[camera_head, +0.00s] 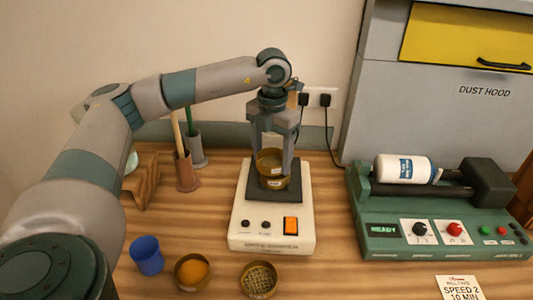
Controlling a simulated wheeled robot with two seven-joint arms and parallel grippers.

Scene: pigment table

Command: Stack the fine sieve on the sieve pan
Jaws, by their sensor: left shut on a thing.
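My left gripper (272,166) points straight down over the shaker and is shut on a brass ring, the fine sieve (268,157). Directly below it is another brass ring, the sieve pan (274,183), on the dark plate of the white shaker (249,230). The sieve looks level and lined up with the pan; I cannot tell whether they touch fully. The fingers hide parts of both rings. My right gripper is not in view.
A mesh-bottomed brass sieve (259,280), a bowl of orange powder (192,271) and a blue cup (147,256) stand in front. A green roller mill (430,240) with a white jar (402,169) stands right. Holders with tools (186,172) stand behind left.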

